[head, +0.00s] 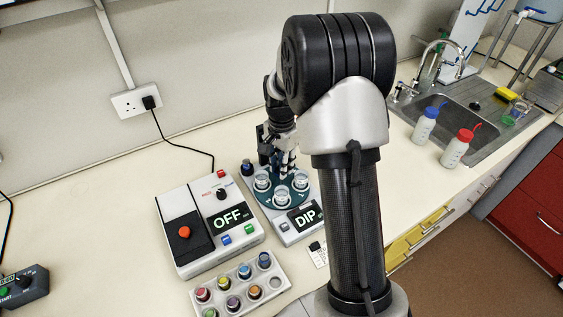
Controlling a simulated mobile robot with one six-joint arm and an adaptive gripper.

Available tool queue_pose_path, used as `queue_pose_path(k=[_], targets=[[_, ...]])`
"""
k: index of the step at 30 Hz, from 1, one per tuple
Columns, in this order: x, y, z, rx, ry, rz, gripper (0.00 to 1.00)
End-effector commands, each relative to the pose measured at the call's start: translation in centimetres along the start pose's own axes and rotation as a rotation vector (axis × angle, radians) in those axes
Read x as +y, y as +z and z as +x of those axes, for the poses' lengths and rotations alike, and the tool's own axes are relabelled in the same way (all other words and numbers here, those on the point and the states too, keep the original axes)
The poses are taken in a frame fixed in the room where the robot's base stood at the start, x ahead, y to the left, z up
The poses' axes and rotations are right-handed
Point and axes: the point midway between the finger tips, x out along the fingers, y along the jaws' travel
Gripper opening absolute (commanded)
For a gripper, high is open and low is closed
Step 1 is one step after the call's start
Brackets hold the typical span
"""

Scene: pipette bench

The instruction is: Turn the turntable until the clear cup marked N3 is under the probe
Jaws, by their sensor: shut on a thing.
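The teal turntable (272,201) sits on a light grey device whose dark display reads DIP (306,217). Clear cups stand on it: one at the left (262,181), one at the front (281,195) and one at the right (300,181). Their marks are too small to read, so I cannot tell which is N3. My gripper (279,163) is low over the back of the turntable, pointing down. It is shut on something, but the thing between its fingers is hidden. I cannot make out the probe apart from the gripper.
A grey box reading OFF (228,218), with a red button, stands left of the turntable. A tray of coloured caps (238,290) lies in front. A blue-capped bottle (425,124), a red-capped bottle (457,148) and a sink (470,112) are at the right.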

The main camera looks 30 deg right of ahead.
Motion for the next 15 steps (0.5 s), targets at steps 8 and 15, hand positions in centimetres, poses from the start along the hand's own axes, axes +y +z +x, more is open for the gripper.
queue_pose_path(k=[8,15], targets=[[0.00,-0.02,-0.11,0.000,0.000,0.138,0.00],[0.02,-0.01,-0.08,0.000,0.001,0.258,0.00]])
